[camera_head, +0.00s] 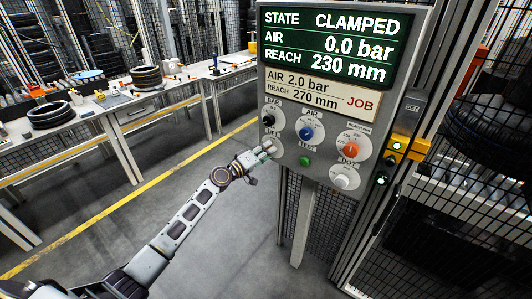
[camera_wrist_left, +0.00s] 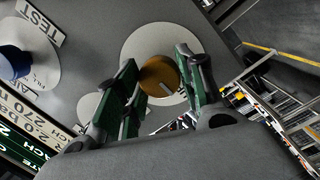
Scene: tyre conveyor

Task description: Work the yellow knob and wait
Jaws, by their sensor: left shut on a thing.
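The yellow knob (camera_wrist_left: 158,76) sits on a pale round dial on the control panel (camera_head: 330,187). My left gripper (camera_head: 268,148) reaches the panel's lower left and hides the knob in the head view. In the left wrist view the green-padded fingers (camera_wrist_left: 158,72) are shut on the knob, one on each side. The screen (camera_head: 330,45) reads STATE CLAMPED, AIR 0.0 bar, REACH 230 mm. The job card (camera_head: 315,97) below it reads AIR 2.0 bar, REACH 270 mm. My right gripper is not in view.
Near the yellow knob are a black knob (camera_head: 268,120), a blue knob (camera_head: 306,133), an orange knob (camera_head: 351,150), a white knob (camera_head: 342,181) and a green button (camera_head: 304,160). Mesh fencing stands at the right. Workbenches with tyres (camera_head: 50,115) are at the left; the floor between is clear.

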